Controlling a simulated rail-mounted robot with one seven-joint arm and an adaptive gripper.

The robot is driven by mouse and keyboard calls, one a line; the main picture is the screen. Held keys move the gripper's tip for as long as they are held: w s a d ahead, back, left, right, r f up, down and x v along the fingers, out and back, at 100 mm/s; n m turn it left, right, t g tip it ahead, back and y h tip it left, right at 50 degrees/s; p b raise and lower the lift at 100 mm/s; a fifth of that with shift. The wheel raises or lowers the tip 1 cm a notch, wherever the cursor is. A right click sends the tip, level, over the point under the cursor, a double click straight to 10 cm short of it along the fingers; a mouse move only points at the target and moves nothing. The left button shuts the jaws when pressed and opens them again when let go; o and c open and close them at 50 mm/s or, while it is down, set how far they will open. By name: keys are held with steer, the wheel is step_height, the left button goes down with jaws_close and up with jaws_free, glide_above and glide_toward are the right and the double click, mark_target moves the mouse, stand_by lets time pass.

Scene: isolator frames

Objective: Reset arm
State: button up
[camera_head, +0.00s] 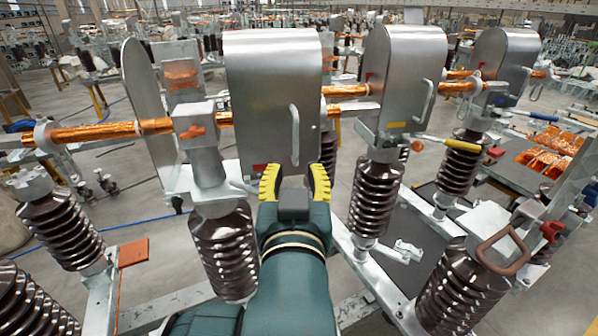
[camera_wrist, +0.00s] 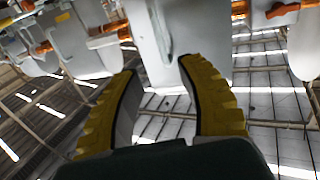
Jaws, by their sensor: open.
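My gripper (camera_head: 294,182) has yellow ridged fingers and is open and empty. In the head view it is at the centre, in front of the lower part of a grey metal cover (camera_head: 262,95) with a vertical handle (camera_head: 294,135). In the wrist view my gripper (camera_wrist: 158,75) has its fingers spread, with the same cover (camera_wrist: 205,30) and its handle (camera_wrist: 164,40) beyond the fingertips. Nothing is between the fingers. I cannot tell the exact gap between the fingertips and the cover. My green arm reaches up from the bottom of the head view.
More metal covers (camera_head: 400,85) stand to the right. Brown ribbed insulators (camera_head: 224,250) stand on both sides of my arm. Copper bars (camera_head: 95,132) run across behind. A brown loop handle (camera_head: 503,250) is at the right. An orange block (camera_head: 133,252) lies at the left.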

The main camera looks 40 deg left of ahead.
steer(key=w+d+r+m+t+h+p, duration=0.1)
steer(key=w+d+m+t+h+p, duration=0.15)
steer(key=d, duration=0.55)
steer(key=w+d+r+m+t+h+p, duration=0.1)
steer(key=d+r+h+p, duration=0.15)
steer(key=d, duration=0.65)
steer(key=s+d+r+m+t+h+p, duration=0.2)
steer(key=s+d+r+m+t+h, duration=0.2)
steer(key=s+d, duration=0.6)
step_height(320, 180, up, 3)
steer(key=d+h, duration=0.2)
steer(key=shift+s+d+f, duration=0.15)
steer(key=shift+s+d, duration=0.05)
steer(key=shift+d, duration=0.15)
stand_by(0.9)
